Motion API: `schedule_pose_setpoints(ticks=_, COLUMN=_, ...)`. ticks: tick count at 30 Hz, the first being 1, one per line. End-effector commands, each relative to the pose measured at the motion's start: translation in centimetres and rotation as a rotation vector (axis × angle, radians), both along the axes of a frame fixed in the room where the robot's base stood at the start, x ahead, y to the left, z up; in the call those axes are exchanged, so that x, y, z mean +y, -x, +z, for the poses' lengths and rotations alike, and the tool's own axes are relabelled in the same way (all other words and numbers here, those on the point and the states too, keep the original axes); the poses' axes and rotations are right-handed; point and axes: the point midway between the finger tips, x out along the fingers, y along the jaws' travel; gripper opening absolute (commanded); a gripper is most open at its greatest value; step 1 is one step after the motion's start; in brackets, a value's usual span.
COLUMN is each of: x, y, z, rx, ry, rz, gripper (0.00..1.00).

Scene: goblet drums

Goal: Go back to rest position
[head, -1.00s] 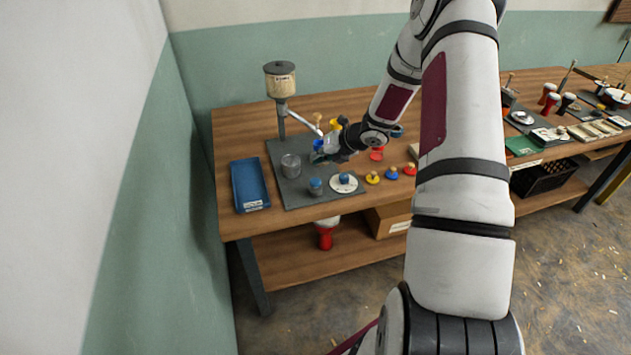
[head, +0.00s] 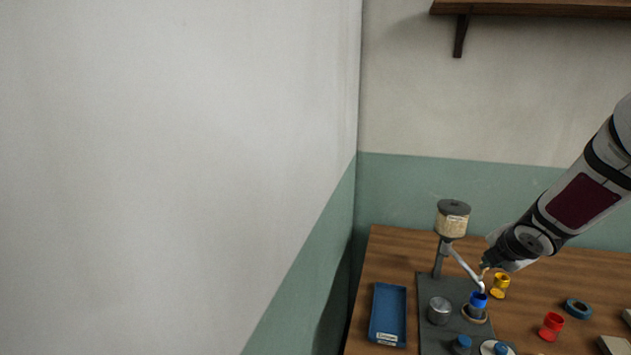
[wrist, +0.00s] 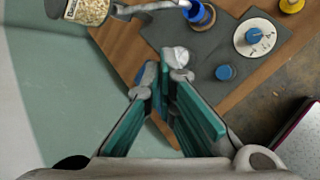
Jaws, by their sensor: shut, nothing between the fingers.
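My gripper (head: 485,267) is at the end of my arm above the back part of the workbench (head: 397,246), close to the hopper's spout arm. In the wrist view my gripper (wrist: 163,88) shows two teal-padded fingers with their tips close together and nothing held. The hopper dispenser (head: 453,222), with a grain-filled clear body and dark lid, stands on a grey mat (head: 430,285). A blue goblet drum (head: 478,301) stands under or near the spout. It also shows in the wrist view (wrist: 200,14).
A blue tray (head: 388,315) lies left of the mat. A metal cup (head: 439,311), a blue-knobbed dial (head: 497,348) and a blue-topped piece (head: 461,345) are on the mat. Yellow (head: 501,286) and red (head: 552,326) drums and a blue ring (head: 577,308) stand right. A wall shelf (head: 540,8) is above.

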Motion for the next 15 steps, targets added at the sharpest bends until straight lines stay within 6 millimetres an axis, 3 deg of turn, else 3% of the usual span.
schedule_pose_setpoints(ticks=1, x=0.9, y=0.8, z=2.3, rx=-0.018, ry=-0.025, rz=-0.077, gripper=0.0)
schedule_pose_setpoints(ticks=6, x=3.5, y=4.9, z=8.1, rx=-0.077, ry=-0.176, rz=-0.381, gripper=0.0)
schedule_pose_setpoints(ticks=11, x=6.6, y=10.0, z=12.0, rx=-0.133, ry=-0.358, rz=-0.652, gripper=0.0)
schedule_pose_setpoints(ticks=15, x=9.7, y=15.1, z=14.2, rx=-0.166, ry=-0.546, rz=-0.878, gripper=0.0)
